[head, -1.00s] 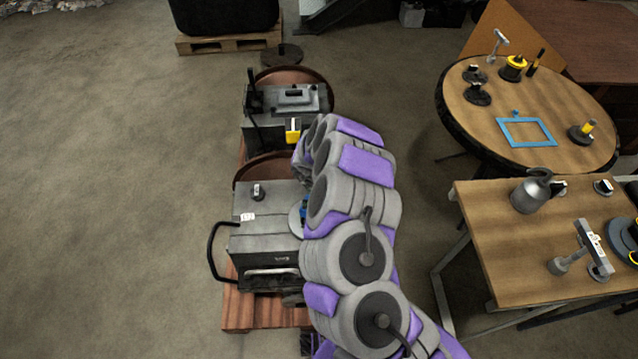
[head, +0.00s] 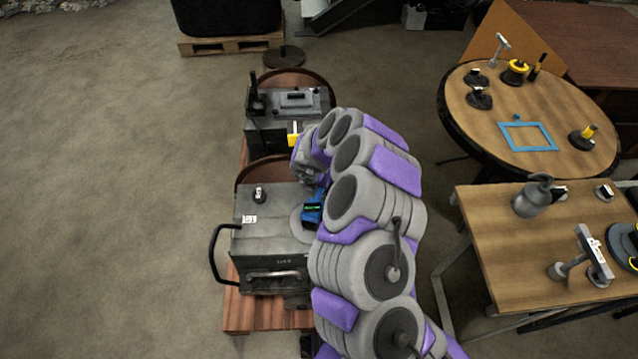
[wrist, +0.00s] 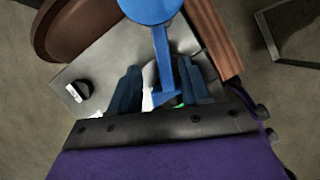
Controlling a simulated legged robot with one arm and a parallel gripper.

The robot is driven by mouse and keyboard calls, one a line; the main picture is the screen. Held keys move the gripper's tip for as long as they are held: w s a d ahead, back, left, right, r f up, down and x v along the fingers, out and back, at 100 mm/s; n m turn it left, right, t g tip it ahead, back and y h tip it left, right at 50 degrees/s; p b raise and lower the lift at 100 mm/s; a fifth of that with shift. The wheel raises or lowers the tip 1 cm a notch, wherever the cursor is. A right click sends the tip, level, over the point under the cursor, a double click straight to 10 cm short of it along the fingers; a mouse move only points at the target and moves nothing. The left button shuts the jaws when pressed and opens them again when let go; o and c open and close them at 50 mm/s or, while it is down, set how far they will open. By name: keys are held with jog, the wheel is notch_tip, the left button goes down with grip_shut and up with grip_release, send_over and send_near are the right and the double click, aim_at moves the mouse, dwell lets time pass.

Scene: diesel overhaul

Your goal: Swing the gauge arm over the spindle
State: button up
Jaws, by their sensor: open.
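A blue gauge (head: 313,208) with a small green display shows in the head view, over the right side of the near grey machine (head: 268,215). A pale disc (head: 298,228) lies partly under it. In the wrist view a blue bar with a round blue end (wrist: 150,8), apparently the gauge arm, runs down between the fingers of my gripper (wrist: 162,86). The fingers are apart on both sides of the bar; I cannot tell whether either touches it. In the head view my own arm hides the fingertips. I cannot make out the spindle clearly.
A second grey machine (head: 272,128) stands just behind the near one, both on a wooden pallet (head: 250,318). A round table (head: 560,105) and a rectangular table (head: 495,240) with tools stand at right. The floor at left is clear.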

jog(key=p+v, duration=0.2)
jog(key=v, duration=1)
jog(key=shift+s, duration=0.15)
jog(key=shift+a+r, duration=0.15)
jog(key=shift+a, duration=0.05)
